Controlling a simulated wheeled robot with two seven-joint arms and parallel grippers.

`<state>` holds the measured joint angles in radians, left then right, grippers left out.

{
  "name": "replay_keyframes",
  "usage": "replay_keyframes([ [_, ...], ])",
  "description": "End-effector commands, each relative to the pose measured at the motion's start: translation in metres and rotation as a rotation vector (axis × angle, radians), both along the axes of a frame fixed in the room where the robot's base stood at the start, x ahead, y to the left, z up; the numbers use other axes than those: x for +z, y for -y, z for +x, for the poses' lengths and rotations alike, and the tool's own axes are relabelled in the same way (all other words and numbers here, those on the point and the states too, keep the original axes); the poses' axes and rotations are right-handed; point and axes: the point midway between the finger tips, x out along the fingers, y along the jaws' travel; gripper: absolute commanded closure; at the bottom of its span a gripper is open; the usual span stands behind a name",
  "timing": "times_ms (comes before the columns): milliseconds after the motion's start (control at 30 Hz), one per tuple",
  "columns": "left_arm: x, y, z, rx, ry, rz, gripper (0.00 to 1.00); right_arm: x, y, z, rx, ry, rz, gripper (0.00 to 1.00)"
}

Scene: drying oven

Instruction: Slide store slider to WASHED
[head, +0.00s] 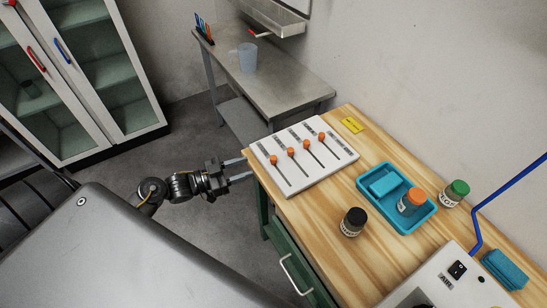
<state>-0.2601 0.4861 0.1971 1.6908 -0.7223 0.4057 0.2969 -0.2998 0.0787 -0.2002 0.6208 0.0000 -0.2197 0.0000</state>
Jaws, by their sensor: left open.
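A white slider panel (304,157) lies on the wooden bench (300,208) near its far left corner. It has several dark slots, each with an orange knob, and small labels too small to read, so I cannot tell which is the store slider. The knobs show at the left (273,159), in the middle (291,152) and at the right (322,136), with another between. My left gripper (246,169) is open and empty. Its fingers point right, just left of the panel's left edge, by the bench edge. My right gripper is not in view.
A blue tray (431,212) holds an orange-capped jar (411,202) and a blue block. A black-capped jar (353,222) and a green-capped jar (454,193) stand nearby. A yellow tag (352,125) lies behind the panel. A metal table (285,84) with a beaker (247,57) stands behind.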

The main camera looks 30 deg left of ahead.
Motion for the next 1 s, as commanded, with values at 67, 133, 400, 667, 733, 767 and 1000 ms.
replay_keyframes([
  [67,0.002,0.004,0.006,0.002,0.002,-0.001,0.59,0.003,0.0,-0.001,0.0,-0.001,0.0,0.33],
  [133,0.003,0.01,0.013,0.002,0.002,-0.002,0.59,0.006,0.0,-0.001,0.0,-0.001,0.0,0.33],
  [400,0.003,0.042,0.052,0.004,0.0,-0.002,0.59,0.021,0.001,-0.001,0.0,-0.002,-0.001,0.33],
  [667,0.0,0.062,0.077,0.005,-0.001,0.0,0.59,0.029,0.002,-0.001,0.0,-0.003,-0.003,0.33],
  [733,0.0,0.065,0.08,0.004,-0.001,0.001,0.59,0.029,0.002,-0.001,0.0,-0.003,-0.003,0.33],
  [767,0.0,0.066,0.081,0.004,-0.001,0.001,0.59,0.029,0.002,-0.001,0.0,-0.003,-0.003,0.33],
  [1000,-0.001,0.067,0.082,0.003,-0.002,0.003,0.59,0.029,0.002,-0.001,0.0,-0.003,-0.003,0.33],
])
